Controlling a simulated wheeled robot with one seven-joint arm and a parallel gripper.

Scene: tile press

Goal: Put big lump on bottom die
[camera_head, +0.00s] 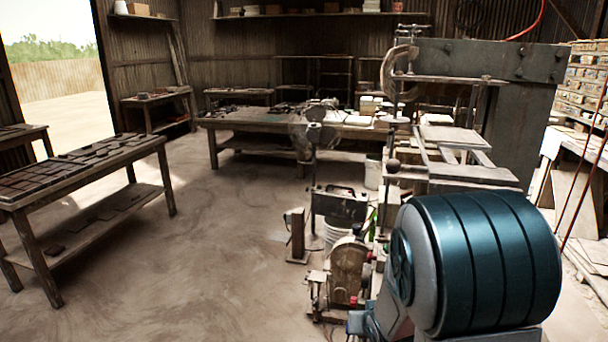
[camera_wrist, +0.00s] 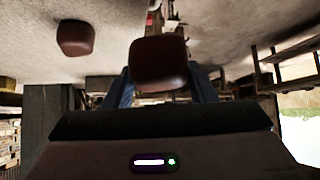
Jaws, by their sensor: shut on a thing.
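In the wrist view, a reddish-brown rounded lump (camera_wrist: 160,62) sits between the blue-grey fingers of my gripper (camera_wrist: 161,82), which is shut on it. The fingers reach up along its sides and the lump covers part of them. A second brown lump (camera_wrist: 75,38) shows apart from the gripper at the upper left, smaller in the picture. I cannot tell from size alone which lump is the big one. My gripper and the lumps cannot be made out in the head view. The bottom die cannot be clearly picked out in either view.
Metal press-like equipment (camera_head: 447,137) stands at centre right in the head view. A long cluttered workbench (camera_head: 255,125) is behind. A table with dark tiles (camera_head: 88,162) stands left. Open dusty floor (camera_head: 190,235) lies between. The wrist view looks upside down.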

